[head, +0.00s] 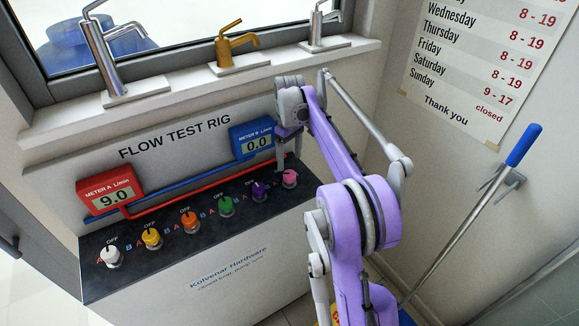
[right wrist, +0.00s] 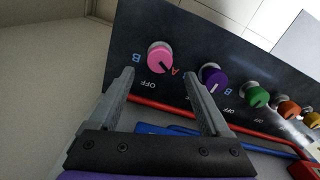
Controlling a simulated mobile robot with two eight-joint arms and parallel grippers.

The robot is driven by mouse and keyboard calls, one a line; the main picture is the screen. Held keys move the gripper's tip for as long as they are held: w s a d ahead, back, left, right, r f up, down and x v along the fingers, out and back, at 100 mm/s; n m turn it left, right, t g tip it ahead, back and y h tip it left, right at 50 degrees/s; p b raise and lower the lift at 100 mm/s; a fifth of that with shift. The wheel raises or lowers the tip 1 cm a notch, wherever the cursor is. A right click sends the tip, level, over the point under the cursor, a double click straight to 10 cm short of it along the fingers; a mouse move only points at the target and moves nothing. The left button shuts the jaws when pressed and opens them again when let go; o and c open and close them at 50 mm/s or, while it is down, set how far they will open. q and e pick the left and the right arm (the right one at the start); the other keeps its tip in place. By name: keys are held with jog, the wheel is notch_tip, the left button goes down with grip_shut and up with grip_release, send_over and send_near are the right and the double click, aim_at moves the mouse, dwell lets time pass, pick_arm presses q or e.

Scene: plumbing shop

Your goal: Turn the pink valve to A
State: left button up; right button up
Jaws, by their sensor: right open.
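The pink valve (head: 289,178) is the rightmost knob on the black panel of the flow test rig. In the right wrist view the pink valve (right wrist: 159,54) is unobstructed, and its dark pointer is turned toward the A mark, at the lower right there. My right gripper (head: 289,150) is just above and behind the pink valve in the head view. In the right wrist view my right gripper (right wrist: 159,78) is open and empty, its fingertips apart, with the valve just beyond the gap. No contact shows. My left gripper is not in view.
The purple valve (head: 260,190) stands close beside the pink one, with several more knobs leftward. Red meter A (head: 109,191) reads 9.0; blue meter B (head: 251,138) reads 0.0. Red and blue pipes run behind the knobs. Taps stand on the sill (head: 190,80) above.

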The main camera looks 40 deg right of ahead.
aim_at(289, 173)
notch_tip(289, 173, up, 5)
dwell(0.7)
